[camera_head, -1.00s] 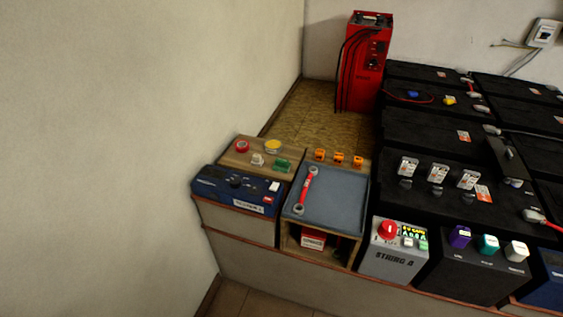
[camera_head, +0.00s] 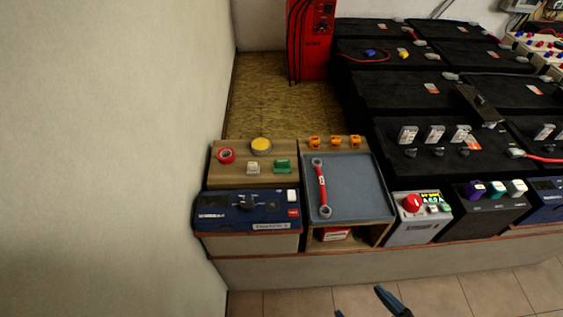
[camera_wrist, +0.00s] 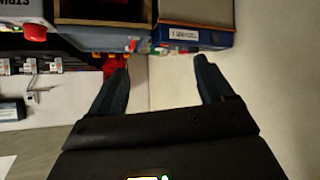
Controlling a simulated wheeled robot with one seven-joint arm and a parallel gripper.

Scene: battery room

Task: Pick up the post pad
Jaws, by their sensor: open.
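I cannot tell for certain which thing is the post pad. On the wooden board (camera_head: 233,175) at the left of the bench lie small items: a red ring (camera_head: 226,156), a round yellow-topped tin (camera_head: 261,145), a small whitish piece (camera_head: 253,168) and a green block (camera_head: 282,166). My gripper (camera_head: 366,303) shows only by its dark fingertips at the bottom edge, in front of the bench and well short of these items. In the wrist view my gripper (camera_wrist: 160,80) is open with nothing between its fingers; the board's top is not visible there.
A blue-grey tray (camera_head: 352,185) holds a red-handled wrench (camera_head: 321,188), with orange clips behind it. A blue charger (camera_head: 245,212) stands before the board. A wall (camera_head: 110,150) closes the left side. Black batteries fill the right; a red unit (camera_head: 310,40) stands behind.

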